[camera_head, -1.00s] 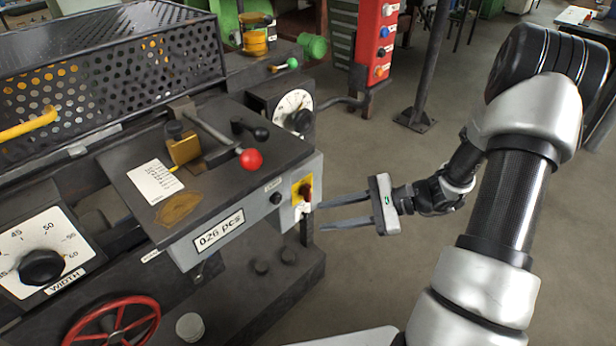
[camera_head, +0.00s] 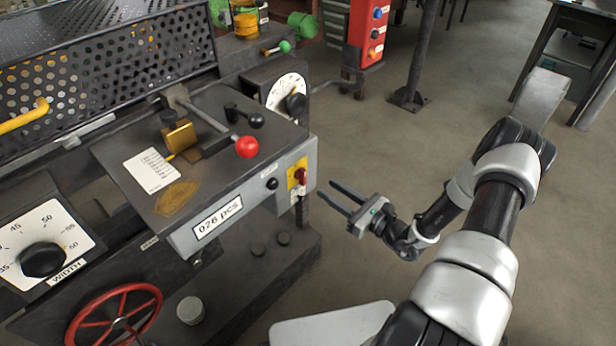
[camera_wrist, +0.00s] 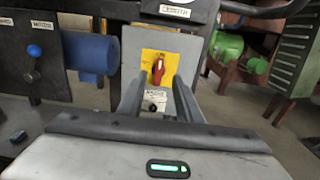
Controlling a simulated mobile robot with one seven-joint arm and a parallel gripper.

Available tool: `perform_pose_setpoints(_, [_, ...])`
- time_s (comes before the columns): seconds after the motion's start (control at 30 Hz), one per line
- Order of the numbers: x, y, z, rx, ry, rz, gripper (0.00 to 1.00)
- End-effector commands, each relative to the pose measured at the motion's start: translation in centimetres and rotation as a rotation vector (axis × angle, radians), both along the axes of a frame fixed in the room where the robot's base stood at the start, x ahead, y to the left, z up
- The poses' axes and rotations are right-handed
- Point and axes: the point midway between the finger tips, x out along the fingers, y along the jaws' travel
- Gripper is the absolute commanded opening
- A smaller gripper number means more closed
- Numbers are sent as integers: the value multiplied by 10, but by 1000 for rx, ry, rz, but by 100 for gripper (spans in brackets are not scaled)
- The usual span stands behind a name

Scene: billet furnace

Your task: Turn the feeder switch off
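The feeder switch is a red rotary knob (camera_head: 300,176) on a yellow plate at the right end of the grey control box front. In the wrist view the red knob (camera_wrist: 158,70) stands roughly upright on its yellow plate, with a small label and a black part below it. My gripper (camera_head: 325,192) is open and empty, its two fingers pointing at the box. The fingertips are a short way right of the switch and slightly below it, apart from it. In the wrist view the fingers (camera_wrist: 157,85) flank the lower part of the switch panel. The label text is too small to read surely.
A lever with a red ball (camera_head: 247,147) stands on the box top. A black button (camera_head: 272,183) sits left of the switch. A dial (camera_head: 288,93) is behind, and a red button post (camera_head: 370,35) stands farther back. Open floor lies right of the machine.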

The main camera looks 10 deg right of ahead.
Motion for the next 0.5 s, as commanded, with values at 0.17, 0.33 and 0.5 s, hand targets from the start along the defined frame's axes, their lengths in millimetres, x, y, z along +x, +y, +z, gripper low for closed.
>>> perform_pose_setpoints(0.17, [32, 25, -1, 1, -1, 4, 32])
perform_pose_setpoints(0.33, [57, 43, -1, 1, -1, 3, 32])
perform_pose_setpoints(0.5, [73, 54, 0, -1, -1, 2, 32])
